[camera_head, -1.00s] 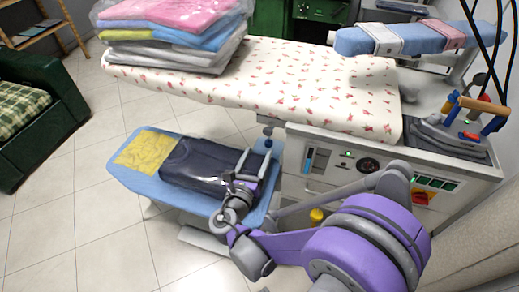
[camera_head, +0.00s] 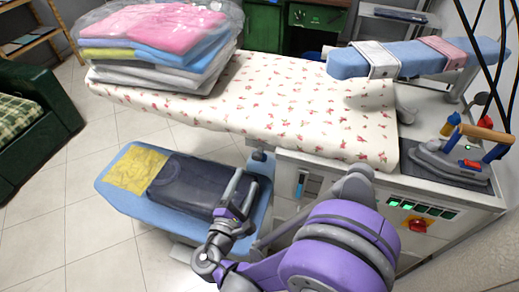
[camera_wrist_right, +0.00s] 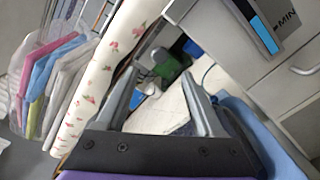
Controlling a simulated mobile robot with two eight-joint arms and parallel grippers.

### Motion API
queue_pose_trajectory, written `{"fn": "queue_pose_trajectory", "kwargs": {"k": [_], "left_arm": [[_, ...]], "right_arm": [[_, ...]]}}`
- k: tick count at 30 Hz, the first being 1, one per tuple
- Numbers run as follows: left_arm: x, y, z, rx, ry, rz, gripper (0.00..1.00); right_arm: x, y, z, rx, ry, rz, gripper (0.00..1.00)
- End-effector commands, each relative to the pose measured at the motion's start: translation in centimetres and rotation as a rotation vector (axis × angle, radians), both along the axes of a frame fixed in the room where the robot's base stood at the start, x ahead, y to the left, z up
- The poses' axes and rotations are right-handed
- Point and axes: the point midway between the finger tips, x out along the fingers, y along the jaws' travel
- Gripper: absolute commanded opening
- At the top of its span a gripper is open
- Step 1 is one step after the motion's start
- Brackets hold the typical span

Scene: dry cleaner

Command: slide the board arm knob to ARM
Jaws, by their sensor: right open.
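The ironing station's front panel (camera_head: 284,183) is partly covered by my right arm. It carries a blue gauge (camera_head: 301,184), and this gauge marked MIN (camera_wrist_right: 262,30) also shows at the top right of the right wrist view. I cannot make out a knob labelled ARM; it may be behind my arm. My right gripper (camera_head: 243,180) is open and empty, over the right part of the low blue board, left of the panel. In the right wrist view its two fingers (camera_wrist_right: 158,82) stand apart with nothing between them. My left gripper is not in view.
The low blue board (camera_head: 114,197) bears dark folded cloth (camera_head: 190,185) and a yellow cloth (camera_head: 136,170). Above is the flowered ironing board (camera_head: 270,90) with bagged laundry (camera_head: 160,40). An iron (camera_head: 455,160) rests at right. Floor (camera_head: 50,225) at left is clear.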

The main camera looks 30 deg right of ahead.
Motion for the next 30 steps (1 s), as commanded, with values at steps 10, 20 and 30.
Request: {"fn": "queue_pose_trajectory", "kwargs": {"k": [10, 20, 30], "left_arm": [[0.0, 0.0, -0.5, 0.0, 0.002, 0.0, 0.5], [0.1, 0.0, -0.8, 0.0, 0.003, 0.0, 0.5], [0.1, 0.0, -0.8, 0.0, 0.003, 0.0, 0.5]], "right_arm": [[3.7, -4.6, -0.1, -0.001, 0.001, -0.006, 0.69], [6.5, -7.8, -0.1, -0.001, 0.001, -0.002, 0.69], [6.8, -8.0, 0.0, -0.001, 0.001, 0.0, 0.69]]}}
